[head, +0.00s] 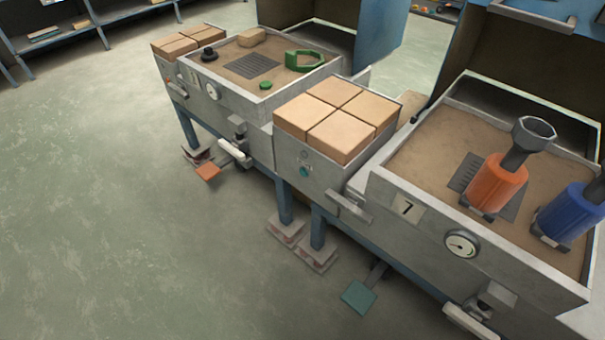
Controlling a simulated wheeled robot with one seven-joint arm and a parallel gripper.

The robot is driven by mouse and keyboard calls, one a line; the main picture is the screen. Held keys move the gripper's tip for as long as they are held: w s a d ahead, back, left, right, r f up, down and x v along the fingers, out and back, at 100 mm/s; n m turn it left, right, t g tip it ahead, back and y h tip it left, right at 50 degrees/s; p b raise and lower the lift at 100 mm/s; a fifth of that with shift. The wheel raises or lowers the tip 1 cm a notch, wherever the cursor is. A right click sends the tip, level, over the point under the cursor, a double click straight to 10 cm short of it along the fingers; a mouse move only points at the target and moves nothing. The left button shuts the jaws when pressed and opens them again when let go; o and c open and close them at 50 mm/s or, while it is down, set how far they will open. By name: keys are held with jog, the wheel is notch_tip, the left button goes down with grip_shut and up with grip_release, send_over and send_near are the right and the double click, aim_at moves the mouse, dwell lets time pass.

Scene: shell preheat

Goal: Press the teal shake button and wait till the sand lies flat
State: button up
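A small round teal button (304,172) sits on the front face of the grey block-topped box in the middle, below a small grey round fitting (304,155). To its right is the sand tray (425,150) marked 7, whose sand looks mostly level. An orange cylinder (496,184) with a dark octagonal cup on top and a blue cylinder (571,212) stand in this tray. A second sand tray (228,58) lies farther left. My gripper is not in view.
A teal pedal (359,298) and an orange pedal (208,172) stick out low in front of the benches. Pale handles (470,322) and a gauge (462,244) are on the fronts. The floor (110,200) at left is open. Shelves (75,33) stand at the back left.

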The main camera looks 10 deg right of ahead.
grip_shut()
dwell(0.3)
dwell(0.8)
